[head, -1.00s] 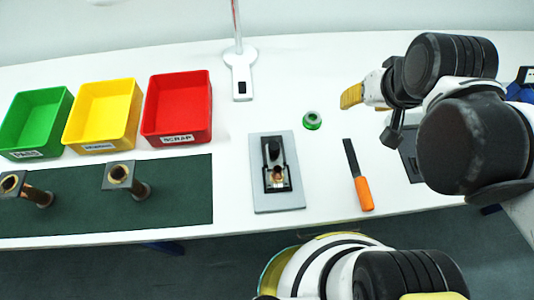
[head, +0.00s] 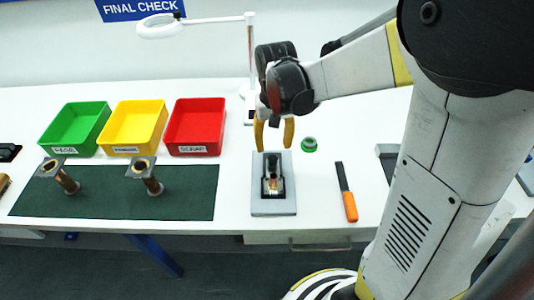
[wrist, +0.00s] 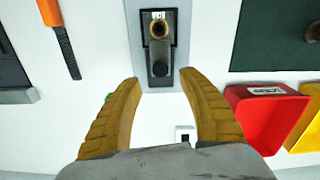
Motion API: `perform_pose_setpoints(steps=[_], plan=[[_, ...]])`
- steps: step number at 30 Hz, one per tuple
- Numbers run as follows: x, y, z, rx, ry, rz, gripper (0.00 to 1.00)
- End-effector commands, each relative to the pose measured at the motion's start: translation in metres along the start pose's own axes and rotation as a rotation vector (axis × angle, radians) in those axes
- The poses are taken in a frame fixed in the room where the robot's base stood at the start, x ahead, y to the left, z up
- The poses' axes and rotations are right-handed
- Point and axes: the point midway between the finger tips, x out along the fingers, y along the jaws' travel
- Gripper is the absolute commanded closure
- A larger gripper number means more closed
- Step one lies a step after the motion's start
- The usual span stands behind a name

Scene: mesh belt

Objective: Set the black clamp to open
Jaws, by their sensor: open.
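The black clamp (head: 272,178) stands on a grey base plate (head: 273,209) on the white table. A copper-coloured piece sits at its near end. In the wrist view the clamp (wrist: 159,62) lies ahead of and between my fingertips, with its dark rounded handle toward me and the copper ring (wrist: 159,29) beyond. My gripper (head: 274,140) hangs above the plate's far end, its two yellow fingers spread and empty. The fingers (wrist: 157,83) do not touch the clamp. Whether the clamp is open or closed I cannot tell.
Green (head: 75,128), yellow (head: 134,127) and red (head: 195,127) bins stand left. A green ring (head: 309,144) and an orange-handled file (head: 346,192) lie to the right. A magnifier lamp (head: 250,70) stands behind my gripper.

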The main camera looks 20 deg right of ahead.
Motion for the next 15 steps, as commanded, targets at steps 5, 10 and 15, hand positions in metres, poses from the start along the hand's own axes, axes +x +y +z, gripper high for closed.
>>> perform_pose_setpoints(steps=[5, 10, 15], plan=[[0.040, 0.000, -0.001, 0.000, 0.001, 0.000, 0.52], [0.062, 0.000, 0.000, -0.001, 0.001, 0.000, 0.52], [0.070, 0.000, 0.000, -0.001, 0.001, 0.000, 0.52]])
